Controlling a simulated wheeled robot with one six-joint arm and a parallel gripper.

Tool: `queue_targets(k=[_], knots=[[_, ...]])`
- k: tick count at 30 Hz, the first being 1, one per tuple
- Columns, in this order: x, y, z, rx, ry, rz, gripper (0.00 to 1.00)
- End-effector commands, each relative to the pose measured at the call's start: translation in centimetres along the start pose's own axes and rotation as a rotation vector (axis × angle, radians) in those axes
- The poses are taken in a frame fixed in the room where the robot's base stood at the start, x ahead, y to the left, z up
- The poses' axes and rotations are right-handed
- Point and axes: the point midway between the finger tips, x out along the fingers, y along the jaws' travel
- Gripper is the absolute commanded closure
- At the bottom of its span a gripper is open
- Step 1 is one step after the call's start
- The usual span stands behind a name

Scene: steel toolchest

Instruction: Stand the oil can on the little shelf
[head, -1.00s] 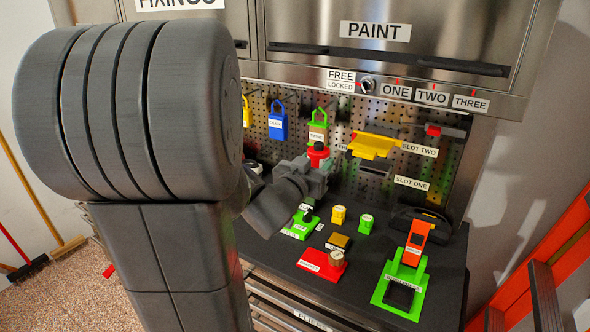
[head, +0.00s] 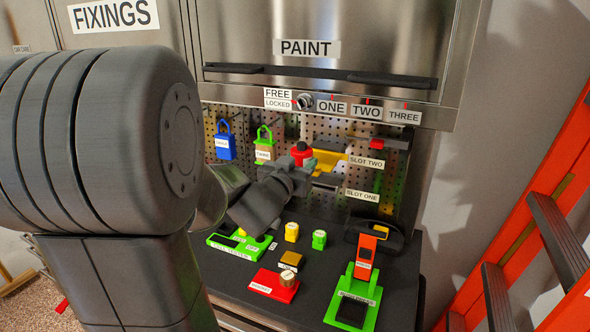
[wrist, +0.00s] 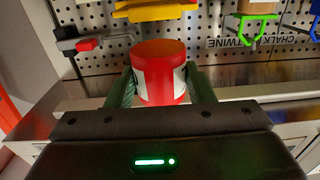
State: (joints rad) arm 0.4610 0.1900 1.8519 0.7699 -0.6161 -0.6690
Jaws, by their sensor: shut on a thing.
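My gripper (head: 303,168) is shut on the red oil can (head: 300,150), which has a dark top in the head view. In the wrist view the can (wrist: 160,75) sits between the two fingers, with a white label on its side. The can is held up off the bench, in front of the pegboard, and looks roughly upright. A yellow shelf (head: 335,161) is on the pegboard by the SLOT TWO label, partly hidden behind my gripper and the can. In the wrist view the yellow shelf (wrist: 155,11) shows beyond the can, apart from it.
Blue (head: 225,143) and green (head: 263,143) padlock-shaped pieces hang left of the can. A red-and-grey piece (head: 385,144) is mounted right of the shelf. Below, the bench holds a red tray (head: 274,285), a green stand (head: 350,300) and small jars. An orange ladder (head: 520,230) stands right.

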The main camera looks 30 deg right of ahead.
Motion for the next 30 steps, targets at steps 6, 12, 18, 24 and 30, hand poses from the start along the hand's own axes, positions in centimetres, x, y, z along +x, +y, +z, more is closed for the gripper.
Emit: queue_targets(k=[6,12,18,24,30], knots=[[1.8,0.1,0.1,-0.001,0.001,0.002,0.78],[3.4,0.1,0.1,0.001,0.001,0.002,0.78],[5.0,0.1,0.0,0.0,0.001,0.001,0.78],[6.6,0.2,0.0,-0.001,0.001,0.001,0.78],[8.2,0.2,0.0,0.0,0.0,0.001,0.78]])
